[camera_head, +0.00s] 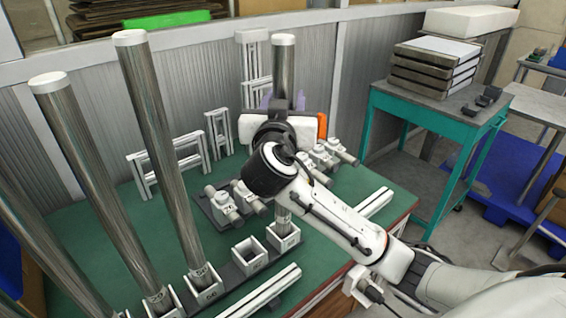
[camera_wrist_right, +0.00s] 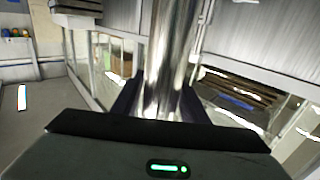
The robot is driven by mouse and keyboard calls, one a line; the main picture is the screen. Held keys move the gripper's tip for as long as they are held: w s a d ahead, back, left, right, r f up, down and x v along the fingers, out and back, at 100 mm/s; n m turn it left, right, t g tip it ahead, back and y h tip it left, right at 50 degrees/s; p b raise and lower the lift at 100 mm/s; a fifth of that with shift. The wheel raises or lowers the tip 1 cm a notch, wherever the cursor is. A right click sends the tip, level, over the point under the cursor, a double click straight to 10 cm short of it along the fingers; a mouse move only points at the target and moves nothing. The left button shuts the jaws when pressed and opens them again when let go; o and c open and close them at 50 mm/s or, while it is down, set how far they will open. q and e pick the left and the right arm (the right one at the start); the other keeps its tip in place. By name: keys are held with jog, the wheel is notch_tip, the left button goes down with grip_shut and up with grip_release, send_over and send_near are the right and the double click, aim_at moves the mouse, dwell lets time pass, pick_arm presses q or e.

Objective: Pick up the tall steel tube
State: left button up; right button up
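Several tall steel tubes with white caps stand in the head view, three of them at the left. Another tall steel tube (camera_head: 284,62) stands upright behind my right gripper, its lower end at a square socket in the rack. My right gripper (camera_head: 273,130) is at the middle of this tube, and the black wrist hides part of it. In the right wrist view the shiny tube (camera_wrist_right: 168,60) runs between the two dark fingers (camera_wrist_right: 163,100). No gap shows beside it, but I cannot tell whether the fingers press on it. My left gripper is not in view.
An empty square socket (camera_head: 249,252) lies left of the tube's foot. Small clamp-like parts (camera_head: 222,205) sit on the green table (camera_head: 120,235) close by. White frames (camera_head: 165,160) stand at the back. A teal cart (camera_head: 440,112) with stacked trays stands at the right.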

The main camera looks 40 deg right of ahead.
grip_shut()
jog(key=shift+r, duration=0.1)
jog(key=shift+r, duration=0.1)
